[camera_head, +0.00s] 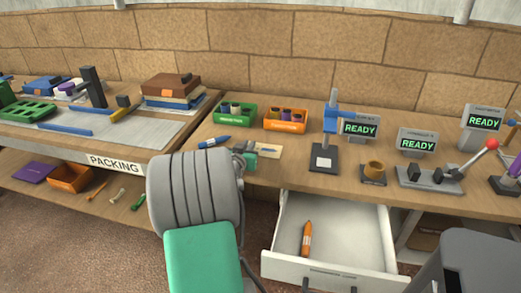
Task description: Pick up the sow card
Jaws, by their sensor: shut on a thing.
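My gripper (252,155) shows just past the grey ribbed part of my arm, over the front of the workbench. It is shut on a small pale card (268,151) at its right side. The card has a small brown-orange mark, and any writing on it is too small to read, so I cannot confirm that it is the sow card. My arm hides part of the gripper and the bench edge below it. I cannot tell whether the card still touches the bench top.
Green (235,113) and orange (287,119) bins stand behind. A blue marker-like object (214,142) lies left. A blue-headed stand (327,140) rises at right, beside several READY signs. An open drawer (350,225) below holds an orange marker-like object (307,239). The packing bench (150,140) is left.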

